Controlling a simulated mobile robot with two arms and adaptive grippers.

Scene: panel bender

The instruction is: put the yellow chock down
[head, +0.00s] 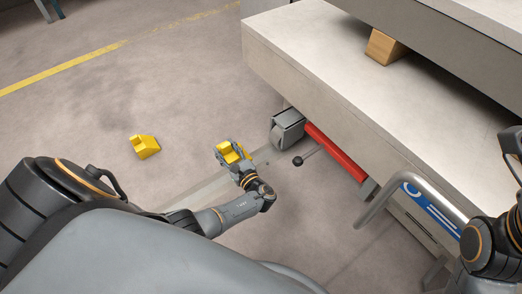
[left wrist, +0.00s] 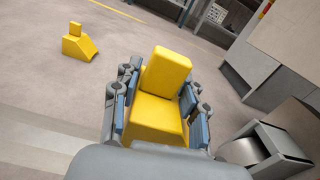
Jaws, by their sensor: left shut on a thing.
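A yellow chock (head: 225,148) is between the fingers of my left gripper (head: 231,154), which is shut on it. In the left wrist view the same chock (left wrist: 160,95) fills the space between the fingers of the gripper (left wrist: 157,110), with its raised block at the far end. Whether the held chock touches the floor, I cannot tell. A second yellow chock (head: 145,146) stands on the floor to the left, apart from the gripper; it also shows in the left wrist view (left wrist: 78,43). My right gripper is not clearly in view; only part of the right arm shows.
A caster wheel (head: 287,129) of the cart is just right of my left gripper, with a red bar (head: 334,150) and a black-knobbed lever (head: 298,161) beside it. A pale slab (head: 330,85) lies above. The concrete floor (head: 190,90) to the left is mostly clear.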

